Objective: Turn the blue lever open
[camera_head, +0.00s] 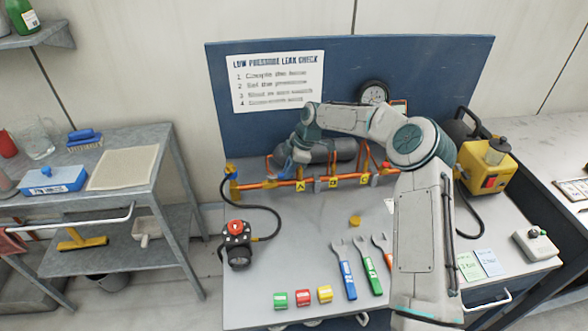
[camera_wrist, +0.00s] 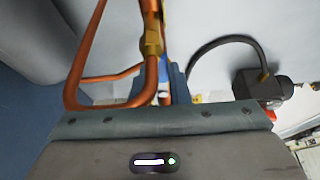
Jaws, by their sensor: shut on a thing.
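The blue lever (camera_head: 283,158) is on the valve pipework on the bench, near the left part of the orange pipe (camera_head: 322,180). My gripper (camera_head: 287,153) reaches down to it from above and is shut on it; the fingertips are small and partly hidden.
A grey cylinder (camera_head: 340,151) lies behind the pipe. A black hose (camera_head: 278,215) runs from the pipe's left end to a red-topped device (camera_head: 237,240). Wrenches (camera_head: 343,270) and coloured blocks (camera_head: 303,297) lie in front. A yellow machine (camera_head: 484,172) stands right.

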